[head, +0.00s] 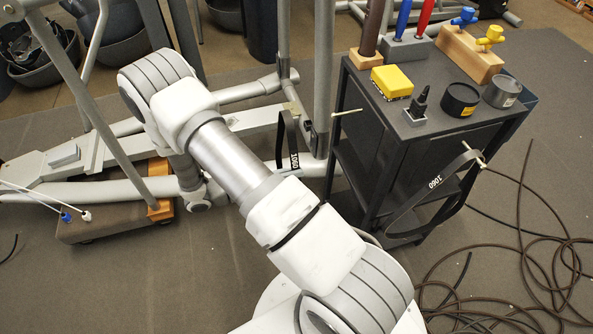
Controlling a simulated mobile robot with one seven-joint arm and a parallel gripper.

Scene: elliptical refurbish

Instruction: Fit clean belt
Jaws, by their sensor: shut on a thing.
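A black belt loop (280,150) marked 1060 in white hangs upright beside the elliptical's grey frame (240,125), left of the cart. A second black belt (425,195), also marked 1060, hangs from a peg on the cart's right side, its loop slanting down in front of the cart. I cannot tell from their looks which belt is clean. My arm crosses the middle of the head view and bends down behind its raised elbow. My gripper is not visible, so what it holds cannot be seen.
A dark cart (435,120) bears a yellow box (392,82), black and grey tins, a small black bottle and handled tools. Loose dark cable (535,275) covers the floor at right.

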